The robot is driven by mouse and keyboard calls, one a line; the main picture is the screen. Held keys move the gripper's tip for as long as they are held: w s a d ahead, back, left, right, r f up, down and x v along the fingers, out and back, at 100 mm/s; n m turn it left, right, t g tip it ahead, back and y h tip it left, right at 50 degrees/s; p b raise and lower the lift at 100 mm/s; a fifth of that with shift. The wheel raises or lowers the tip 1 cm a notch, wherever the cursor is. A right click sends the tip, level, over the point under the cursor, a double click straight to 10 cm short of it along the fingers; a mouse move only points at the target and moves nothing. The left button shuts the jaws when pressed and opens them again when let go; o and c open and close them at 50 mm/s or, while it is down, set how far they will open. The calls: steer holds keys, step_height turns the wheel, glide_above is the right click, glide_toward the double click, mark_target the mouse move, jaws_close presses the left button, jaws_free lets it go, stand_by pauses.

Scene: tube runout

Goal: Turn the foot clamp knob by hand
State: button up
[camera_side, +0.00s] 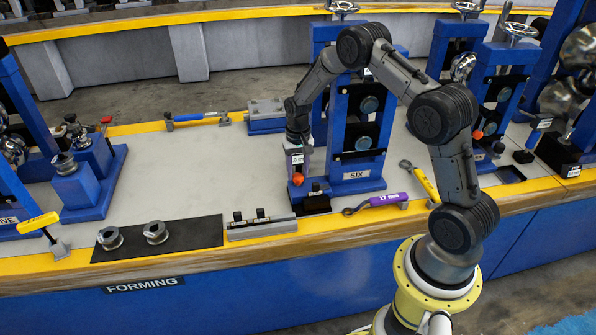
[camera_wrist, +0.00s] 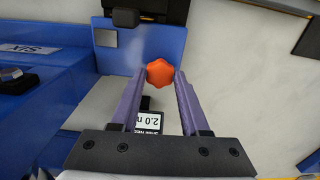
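The orange lobed foot clamp knob (camera_side: 298,179) is low at the front left of the blue stand marked SIX (camera_side: 357,180). In the wrist view the knob (camera_wrist: 160,73) shows whole between the ends of my two purple fingers. My gripper (camera_side: 299,164) points down with its tips at the knob. The fingers (camera_wrist: 160,77) are apart, one on each side of the knob; I cannot make out firm contact. A small display (camera_wrist: 149,122), upside down and partly hidden, shows "2.0" between the fingers.
A black mat (camera_side: 180,244) with two metal rings lies front left. Other blue stands (camera_side: 492,90) crowd the right. The bench middle left (camera_side: 200,165) is clear.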

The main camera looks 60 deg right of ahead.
steer(key=o, duration=0.3)
steer(key=shift+o, duration=0.2)
steer(key=shift+r, duration=3)
